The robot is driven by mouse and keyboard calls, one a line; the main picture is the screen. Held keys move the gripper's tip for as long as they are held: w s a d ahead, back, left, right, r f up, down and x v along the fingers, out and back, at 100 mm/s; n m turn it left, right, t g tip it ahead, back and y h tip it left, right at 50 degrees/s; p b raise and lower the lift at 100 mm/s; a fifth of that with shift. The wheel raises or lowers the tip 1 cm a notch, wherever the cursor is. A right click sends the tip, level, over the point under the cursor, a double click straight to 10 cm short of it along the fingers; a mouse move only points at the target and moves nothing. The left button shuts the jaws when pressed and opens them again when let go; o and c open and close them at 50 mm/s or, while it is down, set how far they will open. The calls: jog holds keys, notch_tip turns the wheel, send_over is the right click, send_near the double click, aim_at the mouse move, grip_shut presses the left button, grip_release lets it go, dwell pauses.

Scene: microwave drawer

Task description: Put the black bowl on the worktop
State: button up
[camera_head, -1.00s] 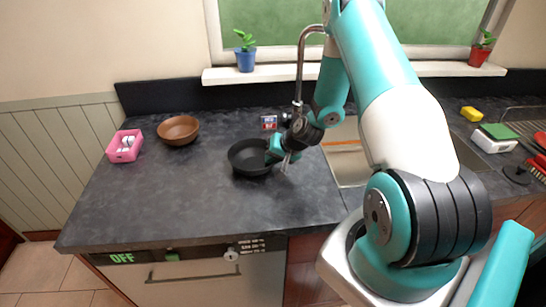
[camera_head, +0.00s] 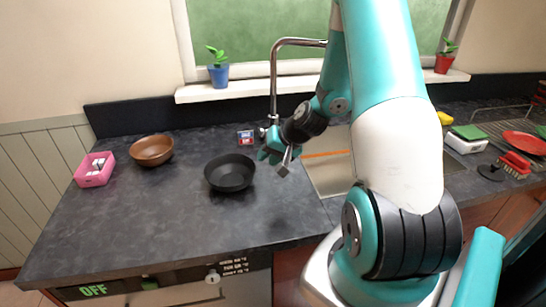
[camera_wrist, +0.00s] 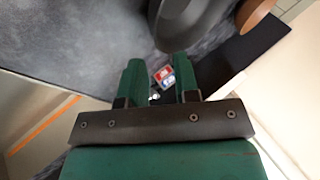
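The black bowl (camera_head: 230,173) stands upright on the dark worktop (camera_head: 160,215), left of the sink. It looks empty. It also shows, cut off by the top edge, in the wrist view (camera_wrist: 185,22). My gripper (camera_head: 278,158) is just right of the bowl, a little above the worktop and apart from it. In the wrist view its two green fingers (camera_wrist: 158,75) are spread with nothing held between them.
A brown bowl (camera_head: 152,150) and a pink box (camera_head: 95,170) stand further left. A small red and blue box (camera_head: 245,138) is behind the black bowl. The sink (camera_head: 330,172) and tap (camera_head: 274,85) are to the right. The front left worktop is clear.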

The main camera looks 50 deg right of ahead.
jog(key=s+a+r+n+g+y, duration=0.1)
jog(key=s+a+r+n+g, duration=0.2)
jog(key=a+r, duration=0.6)
jog(key=s+a+r+n+g+y, duration=0.15)
jog(key=s+a+r+n, duration=0.35)
jog(key=a, duration=0.9)
jog(key=s+a+r+n+g, duration=0.1)
jog(key=s+a+r+n, duration=0.1)
jog(key=s, duration=0.4)
jog(key=s+a+r+n+g, duration=0.1)
jog(key=s+a+r+n, duration=0.1)
jog(key=s+a+n, duration=0.3)
jog(key=shift+s+a+r+g+h, duration=0.35)
jog(key=shift+s+a, duration=0.15)
jog(key=shift+s, duration=0.1)
jog(key=shift+d, duration=0.1)
